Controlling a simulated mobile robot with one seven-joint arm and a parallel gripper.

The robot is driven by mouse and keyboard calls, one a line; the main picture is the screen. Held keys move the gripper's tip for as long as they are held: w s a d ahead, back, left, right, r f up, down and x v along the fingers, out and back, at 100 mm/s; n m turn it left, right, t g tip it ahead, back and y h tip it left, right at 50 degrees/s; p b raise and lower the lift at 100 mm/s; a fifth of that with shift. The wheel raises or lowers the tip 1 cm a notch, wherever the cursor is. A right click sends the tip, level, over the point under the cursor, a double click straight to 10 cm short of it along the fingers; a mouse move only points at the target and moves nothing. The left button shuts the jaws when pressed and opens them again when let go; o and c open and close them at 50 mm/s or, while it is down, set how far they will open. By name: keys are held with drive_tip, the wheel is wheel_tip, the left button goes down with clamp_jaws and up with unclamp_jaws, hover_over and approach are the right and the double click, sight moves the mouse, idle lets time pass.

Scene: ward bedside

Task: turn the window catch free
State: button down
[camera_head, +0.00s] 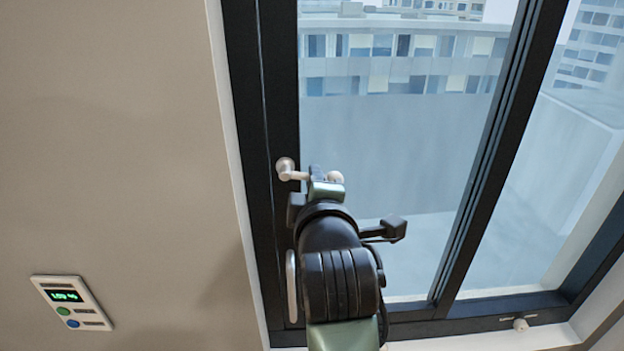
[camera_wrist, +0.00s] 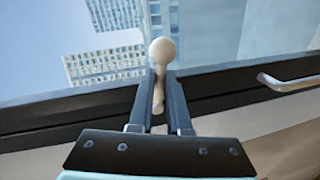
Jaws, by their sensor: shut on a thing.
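The window catch (camera_head: 286,166) is a pale metal piece on the dark left frame of the window. Its lever reaches right, roughly level in the head view, and ends in a round knob (camera_head: 335,177). My gripper (camera_head: 316,174) is at the lever, with its fingers partly hidden behind my wrist. In the wrist view my gripper (camera_wrist: 159,80) has its two dark fingers shut on the lever, one on each side. The round knob (camera_wrist: 162,50) stands out past the fingertips. The catch's far end is hidden in the wrist view.
A pale pull handle (camera_head: 291,285) is on the frame below the catch, left of my wrist; the wrist view shows it at right (camera_wrist: 290,83). A small pale fitting (camera_head: 520,325) is on the lower frame. A wall panel with a green display (camera_head: 72,302) is at lower left.

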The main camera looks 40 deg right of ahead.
drive_tip(key=shift+r+n+p, duration=0.35)
drive_tip(key=shift+r+n, duration=0.1)
drive_tip(key=shift+n, duration=0.35)
drive_tip(key=c, duration=0.9)
unclamp_jaws()
drive_tip(key=v, duration=1)
drive_tip(key=shift+s+a+r, duration=0.2)
drive_tip(key=shift+a+r, duration=0.15)
